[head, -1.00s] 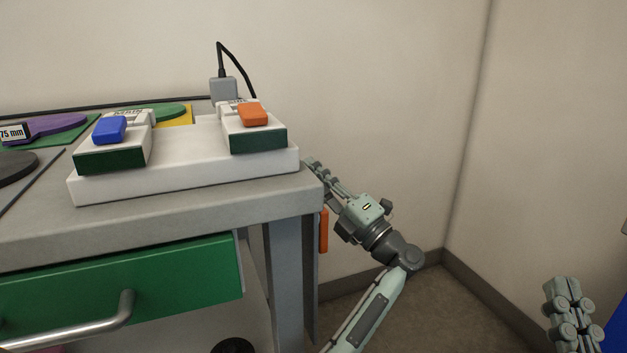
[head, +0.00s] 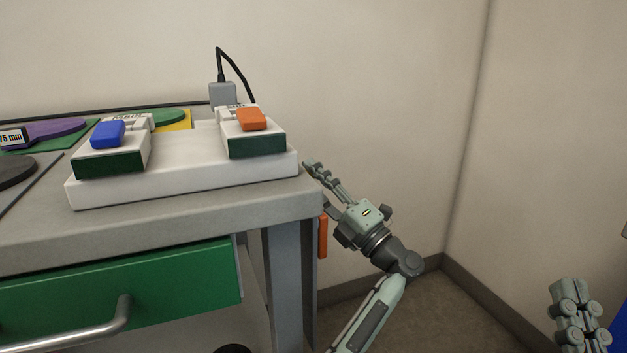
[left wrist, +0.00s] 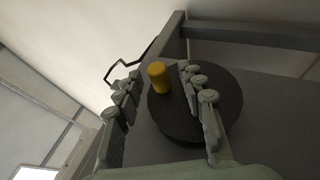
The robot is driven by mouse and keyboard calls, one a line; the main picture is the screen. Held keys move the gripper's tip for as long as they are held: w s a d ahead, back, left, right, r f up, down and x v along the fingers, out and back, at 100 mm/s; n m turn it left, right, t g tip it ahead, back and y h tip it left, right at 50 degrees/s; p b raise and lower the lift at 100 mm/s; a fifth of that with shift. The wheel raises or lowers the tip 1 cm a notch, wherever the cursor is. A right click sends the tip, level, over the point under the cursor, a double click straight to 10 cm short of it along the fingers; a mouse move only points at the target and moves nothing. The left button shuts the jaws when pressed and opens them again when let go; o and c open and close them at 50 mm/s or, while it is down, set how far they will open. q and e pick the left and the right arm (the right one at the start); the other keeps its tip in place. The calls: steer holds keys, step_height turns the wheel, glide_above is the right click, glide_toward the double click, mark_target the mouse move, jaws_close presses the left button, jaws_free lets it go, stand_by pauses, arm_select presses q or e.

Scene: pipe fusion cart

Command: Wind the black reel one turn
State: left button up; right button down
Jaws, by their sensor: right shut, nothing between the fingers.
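The black reel (left wrist: 172,118) shows in the left wrist view as a dark disc on a grey panel, with a yellow knob (left wrist: 158,77) standing near its rim. My left gripper (head: 316,180) is at the right end of the cart in the head view. Its fingers are apart in the left wrist view, one on each side of the knob, and I cannot see either touching it. The right finger hides part of the reel. The reel cannot be made out in the head view. My right gripper (head: 571,300) is shut and empty at the lower right, away from the cart.
The cart top (head: 190,208) carries a white base (head: 190,182) with blue (head: 108,134) and orange (head: 251,119) blocks on it. A green drawer (head: 150,290) is below. An orange part (head: 323,236) hangs at the cart's right end. Walls close off the back and right.

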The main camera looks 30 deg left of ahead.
arm_select(q)
steer(key=shift+d, duration=0.1)
steer(key=v, duration=1.2)
